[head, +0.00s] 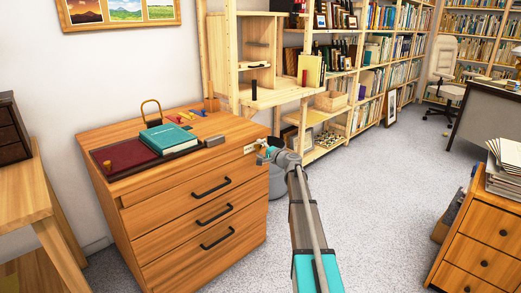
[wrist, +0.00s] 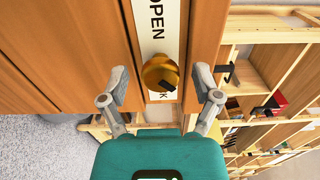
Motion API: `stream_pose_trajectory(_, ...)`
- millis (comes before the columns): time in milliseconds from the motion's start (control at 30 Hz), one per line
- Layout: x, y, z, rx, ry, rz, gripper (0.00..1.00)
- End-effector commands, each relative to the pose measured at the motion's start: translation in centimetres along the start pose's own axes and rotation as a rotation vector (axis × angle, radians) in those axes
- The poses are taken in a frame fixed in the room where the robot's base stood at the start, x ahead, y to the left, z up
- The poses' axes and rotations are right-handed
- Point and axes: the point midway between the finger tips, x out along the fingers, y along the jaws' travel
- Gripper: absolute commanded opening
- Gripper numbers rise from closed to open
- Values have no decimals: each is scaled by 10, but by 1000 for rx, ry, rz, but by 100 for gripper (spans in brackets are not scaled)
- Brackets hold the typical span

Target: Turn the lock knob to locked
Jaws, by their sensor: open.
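The lock knob (wrist: 160,75) is a round brass-coloured knob with a dark mark on its lower right, seen in the wrist view. It sits on a white label plate (wrist: 158,25) that reads "OPEN" above it; lettering below is partly hidden, with a "K" showing. The plate is on the wooden drawer cabinet (head: 190,215), near its upper right corner in the head view. My gripper (wrist: 160,88) is open, its two fingers on either side of the knob with gaps, not visibly touching it. In the head view my gripper (head: 264,150) is beside the cabinet's right front edge.
On the cabinet top lie a teal book (head: 168,138), a dark red mat (head: 128,156) and small coloured items. A wooden bookshelf (head: 318,115) stands behind to the right. Open carpet (head: 365,190) lies right of my arm. A second drawer unit (head: 485,235) stands at lower right.

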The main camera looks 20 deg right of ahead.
Motion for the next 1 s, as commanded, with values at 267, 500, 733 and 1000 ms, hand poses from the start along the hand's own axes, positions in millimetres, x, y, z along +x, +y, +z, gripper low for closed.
stream_pose_trajectory(267,-20,0,0,0,1,0,81)
stream_pose_trajectory(500,-55,0,1,0,2,0,81)
stream_pose_trajectory(733,-91,0,1,0,2,0,81)
stream_pose_trajectory(1000,-116,0,0,0,1,1,81)
